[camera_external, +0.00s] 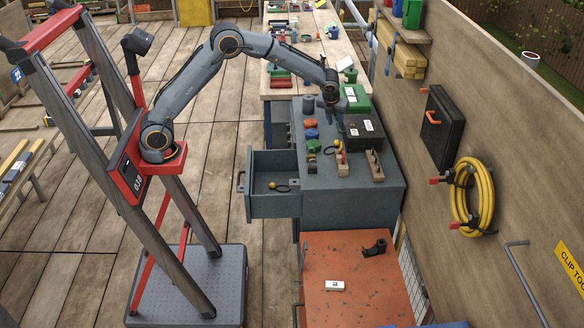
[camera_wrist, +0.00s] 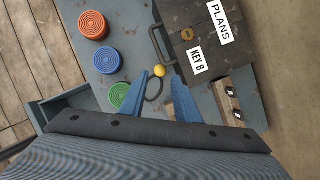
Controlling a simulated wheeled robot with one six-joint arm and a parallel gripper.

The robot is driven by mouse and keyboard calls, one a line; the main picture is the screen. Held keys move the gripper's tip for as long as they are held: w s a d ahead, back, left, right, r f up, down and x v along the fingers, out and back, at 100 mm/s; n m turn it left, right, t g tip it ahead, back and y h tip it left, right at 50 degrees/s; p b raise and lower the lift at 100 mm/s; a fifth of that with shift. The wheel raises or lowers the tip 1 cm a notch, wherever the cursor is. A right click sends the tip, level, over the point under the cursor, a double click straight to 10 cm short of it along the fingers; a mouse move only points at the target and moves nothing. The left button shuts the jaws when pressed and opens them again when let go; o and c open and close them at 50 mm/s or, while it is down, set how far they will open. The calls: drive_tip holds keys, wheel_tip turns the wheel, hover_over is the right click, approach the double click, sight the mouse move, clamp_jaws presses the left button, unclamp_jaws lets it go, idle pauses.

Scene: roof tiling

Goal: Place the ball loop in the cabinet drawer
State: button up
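The cabinet (camera_external: 350,205) is grey, and its drawer (camera_external: 275,206) is pulled out to the left. A yellow ball with a dark loop (camera_external: 272,185) lies inside the drawer. In the wrist view, another yellow ball (camera_wrist: 159,71) with a black loop (camera_wrist: 147,98) lies by the black box, between the green cap and the box. My gripper (camera_wrist: 162,80) points down with its blue fingers apart on either side of this ball loop. It also shows above the cabinet top in the external view (camera_external: 330,103). Contact with the loop cannot be told.
Orange (camera_wrist: 93,25), blue (camera_wrist: 107,60) and green (camera_wrist: 119,94) round caps stand left of the ball loop. A black box (camera_wrist: 190,52) labelled PLANS and KEY B stands close on the right. Wooden blocks (camera_external: 374,166) stand near the cabinet's front edge.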

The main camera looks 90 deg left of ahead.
sight(337, 141)
drive_tip(key=shift+s+d+f+p+x, duration=0.1)
drive_tip(key=shift+d+p+x, duration=0.25)
drive_tip(key=shift+x, duration=1.45)
drive_tip(key=shift+s+d+f+p+x, duration=0.15)
drive_tip(key=shift+p+x, duration=0.3)
drive_tip(key=shift+x, duration=1.3)
drive_tip(key=shift+s+d+f+p+x, duration=0.1)
drive_tip(key=shift+d+p+x, duration=0.25)
drive_tip(key=shift+x, duration=1.45)
drive_tip(key=shift+a, duration=0.1)
clamp_jaws()
